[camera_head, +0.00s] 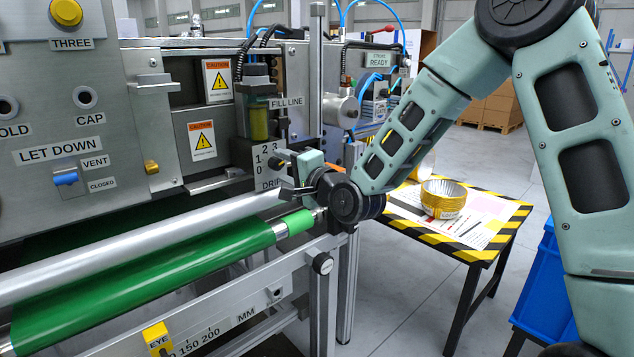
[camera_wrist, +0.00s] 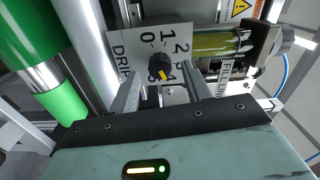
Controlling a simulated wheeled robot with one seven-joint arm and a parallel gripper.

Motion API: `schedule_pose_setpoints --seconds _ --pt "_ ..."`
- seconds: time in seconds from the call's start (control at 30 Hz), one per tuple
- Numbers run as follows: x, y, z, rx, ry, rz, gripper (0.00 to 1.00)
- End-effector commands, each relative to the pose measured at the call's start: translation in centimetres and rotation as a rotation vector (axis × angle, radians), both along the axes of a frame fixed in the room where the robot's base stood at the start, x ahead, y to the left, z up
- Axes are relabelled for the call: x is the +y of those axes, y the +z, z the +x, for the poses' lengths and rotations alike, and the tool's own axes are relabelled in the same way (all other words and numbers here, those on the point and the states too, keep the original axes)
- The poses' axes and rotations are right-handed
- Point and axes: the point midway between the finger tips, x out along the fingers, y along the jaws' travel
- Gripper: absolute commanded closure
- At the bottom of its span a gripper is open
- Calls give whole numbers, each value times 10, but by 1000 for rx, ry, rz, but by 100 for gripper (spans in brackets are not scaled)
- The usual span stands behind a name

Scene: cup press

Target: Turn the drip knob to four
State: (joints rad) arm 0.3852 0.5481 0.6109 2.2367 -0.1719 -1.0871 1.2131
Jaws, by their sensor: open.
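The drip knob (camera_wrist: 158,66) is a small black knob with a yellow mark, in front of a white plate (camera_wrist: 122,45) printed DRIP with numbers around it. In the wrist view the yellow mark is on the knob's lower side; I cannot tell for certain which number it points to. My gripper (camera_wrist: 162,80) is open, one finger on each side of the knob in that view; I cannot tell if either touches it.
A metal roller (camera_head: 150,235) and a green roller (camera_head: 170,265) run just below and left of my gripper. A fill line tube (camera_wrist: 222,44) is beside the plate.

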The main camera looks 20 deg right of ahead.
Motion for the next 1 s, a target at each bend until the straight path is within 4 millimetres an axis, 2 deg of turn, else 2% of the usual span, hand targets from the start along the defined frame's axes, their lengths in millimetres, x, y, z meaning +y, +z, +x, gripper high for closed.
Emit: schedule_pose_setpoints --seconds 0.4,0.67,1.0 --pt "-31 0 -94 0 -1 -2 52" --pt "-34 -2 -98 -14 11 7 52" --pt "-38 -5 -114 -7 3 -1 52"
